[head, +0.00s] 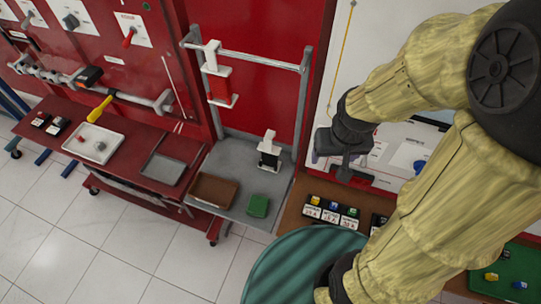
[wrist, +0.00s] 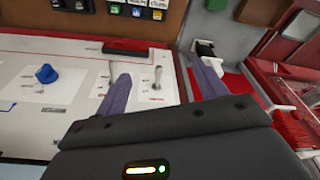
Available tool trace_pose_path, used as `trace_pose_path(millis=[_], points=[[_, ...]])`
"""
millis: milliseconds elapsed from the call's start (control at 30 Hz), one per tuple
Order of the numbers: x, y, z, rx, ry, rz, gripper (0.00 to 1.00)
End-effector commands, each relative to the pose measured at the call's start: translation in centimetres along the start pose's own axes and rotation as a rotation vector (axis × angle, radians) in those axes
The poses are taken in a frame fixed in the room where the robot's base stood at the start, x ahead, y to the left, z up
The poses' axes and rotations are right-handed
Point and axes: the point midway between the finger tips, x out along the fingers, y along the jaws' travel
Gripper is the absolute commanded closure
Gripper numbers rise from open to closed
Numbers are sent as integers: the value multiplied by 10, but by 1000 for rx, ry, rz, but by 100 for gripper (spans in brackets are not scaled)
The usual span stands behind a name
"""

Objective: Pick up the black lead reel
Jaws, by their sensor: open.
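The black lead reel (head: 268,156) has white end plates and a white top piece. It stands upright on the grey bench (head: 228,160), below the rail of the metal frame. In the wrist view a white and black thing (wrist: 205,48), which appears to be this reel, shows just beyond the right fingertip, partly hidden by it. My gripper (head: 345,158) is in front of the white panel, to the right of the reel and apart from it. In the wrist view my gripper (wrist: 164,70) has its two fingers spread, with nothing between them but the panel behind.
A red reel (head: 220,90) hangs on the frame's rail (head: 250,58). A brown tray (head: 213,191) and a green box (head: 258,205) lie on the bench's front. Labelled blocks (head: 331,213) stand on a brown surface to the right. A red table (head: 130,150) with trays is at left.

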Motion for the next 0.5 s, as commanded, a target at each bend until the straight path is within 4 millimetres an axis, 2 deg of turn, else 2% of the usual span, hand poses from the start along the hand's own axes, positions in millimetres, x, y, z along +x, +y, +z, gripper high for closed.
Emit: trace_pose_path(millis=[233, 400, 500], points=[[70, -22, 39, -365, -262, 89, 22], [118, -23, 62, -720, -478, 253, 22], [141, -22, 65, -928, -578, 381, 22]])
